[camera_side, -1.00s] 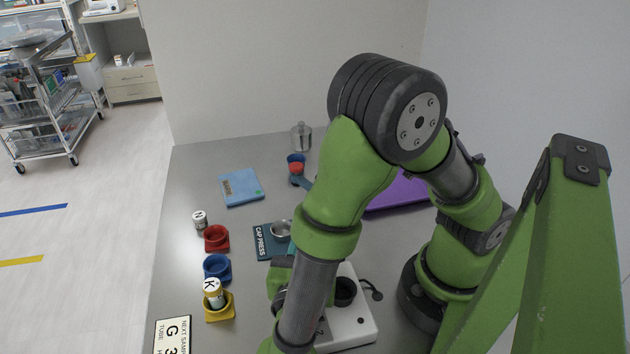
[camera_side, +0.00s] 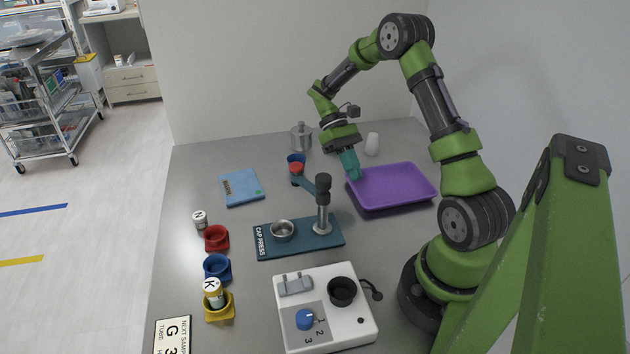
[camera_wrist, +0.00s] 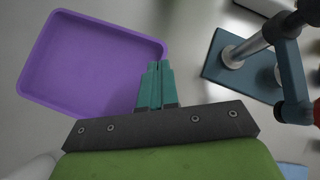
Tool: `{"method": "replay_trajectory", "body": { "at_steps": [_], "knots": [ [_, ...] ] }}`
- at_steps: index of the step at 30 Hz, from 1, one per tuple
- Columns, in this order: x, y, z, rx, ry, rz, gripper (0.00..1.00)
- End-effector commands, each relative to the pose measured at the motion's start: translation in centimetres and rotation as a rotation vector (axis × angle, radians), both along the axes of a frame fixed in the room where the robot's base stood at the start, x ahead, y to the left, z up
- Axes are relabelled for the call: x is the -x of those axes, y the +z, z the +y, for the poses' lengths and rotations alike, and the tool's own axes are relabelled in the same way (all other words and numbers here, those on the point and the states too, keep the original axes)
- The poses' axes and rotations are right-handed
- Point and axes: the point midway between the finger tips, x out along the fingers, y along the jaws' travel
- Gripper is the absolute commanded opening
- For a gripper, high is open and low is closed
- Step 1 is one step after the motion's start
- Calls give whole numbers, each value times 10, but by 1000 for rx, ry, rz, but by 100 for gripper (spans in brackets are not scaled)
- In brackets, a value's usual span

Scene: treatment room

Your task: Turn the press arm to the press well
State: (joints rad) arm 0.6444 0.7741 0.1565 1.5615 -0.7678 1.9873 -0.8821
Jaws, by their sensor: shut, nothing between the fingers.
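The cap press has a dark teal base (camera_side: 300,240) with a metal well (camera_side: 282,231) at its left and a post (camera_side: 323,210) at its right. The press arm (camera_side: 306,184) runs from the post top toward the back left, ending at a red tip (camera_side: 296,168); it points away from the well. In the wrist view the press arm (camera_wrist: 289,75) is at the right, partly cut off. My gripper (camera_side: 354,178) is shut and empty, with teal fingers pointing down by the left edge of the purple tray, behind and right of the post. Its fingers (camera_wrist: 155,66) also show in the wrist view.
The purple tray (camera_side: 395,185) is empty. A white device (camera_side: 345,320) with a blue knob stands in front of the press. Red (camera_side: 216,238), blue (camera_side: 217,267) and yellow (camera_side: 219,308) holders line the left.

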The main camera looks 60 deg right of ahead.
Motion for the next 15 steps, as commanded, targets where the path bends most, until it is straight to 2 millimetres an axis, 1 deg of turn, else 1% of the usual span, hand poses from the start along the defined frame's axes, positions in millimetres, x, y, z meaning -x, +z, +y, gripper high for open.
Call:
{"method": "replay_trajectory", "body": {
  "at_steps": [1, 2, 3, 4, 6, 8, 9, 10, 12, 15],
  "knots": [
    [20, -6, 6, -111, -286, 103, 0],
    [24, -5, 11, -178, -442, 159, 0],
    [26, -2, 14, -268, -641, 232, 0],
    [25, 0, 13, -336, -776, 282, 0],
    [18, 7, 4, -486, -1052, 385, 0],
    [12, 13, -10, -603, -1237, 455, 0],
    [10, 15, -20, -671, -1332, 490, 0],
    [8, 17, -27, -715, -1391, 511, 0],
    [6, 20, -41, -790, -1487, 546, 0],
    [3, 22, -49, -842, -1546, 567, 0]
  ]
}}
